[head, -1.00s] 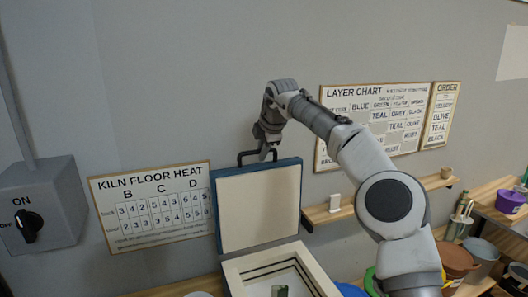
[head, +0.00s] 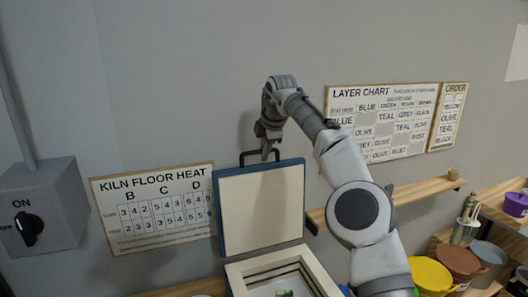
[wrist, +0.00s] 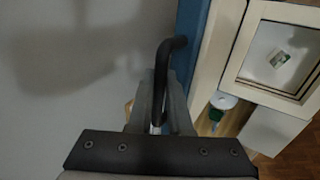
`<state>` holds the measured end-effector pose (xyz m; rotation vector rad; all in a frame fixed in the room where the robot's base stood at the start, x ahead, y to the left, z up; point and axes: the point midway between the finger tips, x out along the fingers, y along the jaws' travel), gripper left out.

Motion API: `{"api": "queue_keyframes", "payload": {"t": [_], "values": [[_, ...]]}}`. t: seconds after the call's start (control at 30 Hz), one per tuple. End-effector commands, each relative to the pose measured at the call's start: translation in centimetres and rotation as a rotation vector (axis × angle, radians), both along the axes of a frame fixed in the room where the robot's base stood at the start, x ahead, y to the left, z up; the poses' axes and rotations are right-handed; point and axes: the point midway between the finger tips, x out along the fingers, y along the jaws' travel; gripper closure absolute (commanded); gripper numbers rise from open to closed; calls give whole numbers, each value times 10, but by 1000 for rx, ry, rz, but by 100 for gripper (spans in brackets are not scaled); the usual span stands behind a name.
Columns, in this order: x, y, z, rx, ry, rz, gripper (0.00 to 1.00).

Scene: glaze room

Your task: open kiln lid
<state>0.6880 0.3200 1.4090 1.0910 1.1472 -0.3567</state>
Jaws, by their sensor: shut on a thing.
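The kiln lid (head: 262,207) stands raised, upright at the back of the kiln, with a blue edge and a cream inner face. Its black handle (head: 245,158) sticks up from the lid's top edge; in the wrist view the handle (wrist: 160,65) runs between my fingers. My gripper (head: 268,150) is at the handle and shut on it; the fingers also show in the wrist view (wrist: 158,108). The kiln (head: 318,272) is open below the lid, with a small green and white thing (wrist: 279,59) on its floor.
A switch box (head: 40,212) with a knob is on the wall at left. A heat chart (head: 155,210) hangs left of the lid. A layer chart (head: 382,122) and a shelf (head: 425,190) are at right. Bowls, including a yellow one (head: 430,274), stand at lower right.

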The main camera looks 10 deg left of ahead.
Motion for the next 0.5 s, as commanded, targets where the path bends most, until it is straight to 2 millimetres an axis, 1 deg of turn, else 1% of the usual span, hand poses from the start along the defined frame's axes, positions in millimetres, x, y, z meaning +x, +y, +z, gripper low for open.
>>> {"api": "queue_keyframes", "payload": {"t": [0.03, 0.07, 0.2, 0.23, 0.5], "values": [[0, -1, -3, -5, 5, -2, 100], [0, -1, -3, -5, 5, -2, 79], [0, -1, -3, -3, 4, -1, 54], [0, -1, -2, -3, 4, -1, 53], [0, -1, -2, -3, 4, -1, 53]]}}
